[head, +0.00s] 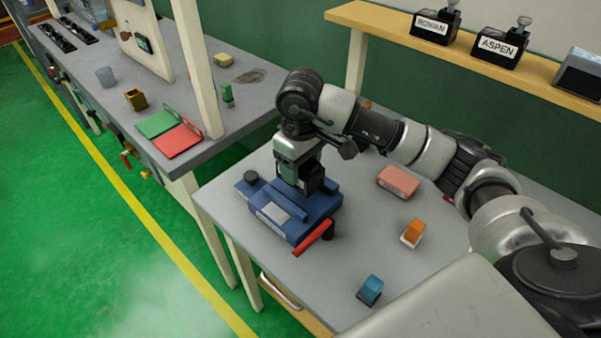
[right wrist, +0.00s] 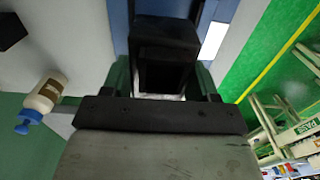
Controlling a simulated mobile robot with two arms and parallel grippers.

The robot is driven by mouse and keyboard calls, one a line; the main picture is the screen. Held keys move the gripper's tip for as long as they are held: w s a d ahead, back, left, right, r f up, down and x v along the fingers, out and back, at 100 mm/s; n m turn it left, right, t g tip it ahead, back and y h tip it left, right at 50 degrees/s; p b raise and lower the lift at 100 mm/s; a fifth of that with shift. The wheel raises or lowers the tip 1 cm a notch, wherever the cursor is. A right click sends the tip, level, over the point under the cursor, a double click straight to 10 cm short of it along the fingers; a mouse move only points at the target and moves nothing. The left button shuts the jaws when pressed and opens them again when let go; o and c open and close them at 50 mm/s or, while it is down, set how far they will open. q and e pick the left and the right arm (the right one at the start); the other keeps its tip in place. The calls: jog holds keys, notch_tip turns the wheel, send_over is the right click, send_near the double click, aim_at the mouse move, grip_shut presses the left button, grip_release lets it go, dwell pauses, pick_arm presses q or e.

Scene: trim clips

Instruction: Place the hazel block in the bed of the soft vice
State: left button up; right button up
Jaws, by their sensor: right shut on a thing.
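A blue vice (head: 283,228) with a red handle (head: 314,238) stands on the grey bench; no readable name shows on it. My right gripper (head: 308,183) points down at the vice's back part and is shut on a black block. The black block (right wrist: 165,45) shows between the fingers in the right wrist view, with blue behind it. No label on it is readable, so I cannot confirm it is the hazel block. The gripper hides part of the vice, and I cannot tell whether the block touches it. My left gripper is not in view.
Black blocks labelled ROWAN (head: 431,27) and ASPEN (head: 498,47) stand on the wooden shelf (head: 390,23). A pink block (head: 398,181), an orange-and-white block (head: 412,233) and a blue block (head: 370,290) lie right of the vice. Bare bench separates them.

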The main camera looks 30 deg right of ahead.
aim_at(300, 176)
jog(key=shift+a+f, duration=0.1)
jog(key=shift+f, duration=0.3)
notch_tip(300, 176, down, 2)
jog(key=shift+s+f+p, duration=0.1)
jog(key=shift+f+p, duration=0.1)
jog(key=shift+p, duration=0.4)
jog(key=shift+f, duration=0.4)
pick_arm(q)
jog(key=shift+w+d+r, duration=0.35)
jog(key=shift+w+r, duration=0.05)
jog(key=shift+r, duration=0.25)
pick_arm(e)
jog(key=shift+f+b, duration=0.2)
jog(key=shift+b, duration=0.15)
jog(key=o, duration=1.1)
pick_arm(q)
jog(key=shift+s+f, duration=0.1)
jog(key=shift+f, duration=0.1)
pick_arm(e)
jog(key=shift+r, duration=0.1)
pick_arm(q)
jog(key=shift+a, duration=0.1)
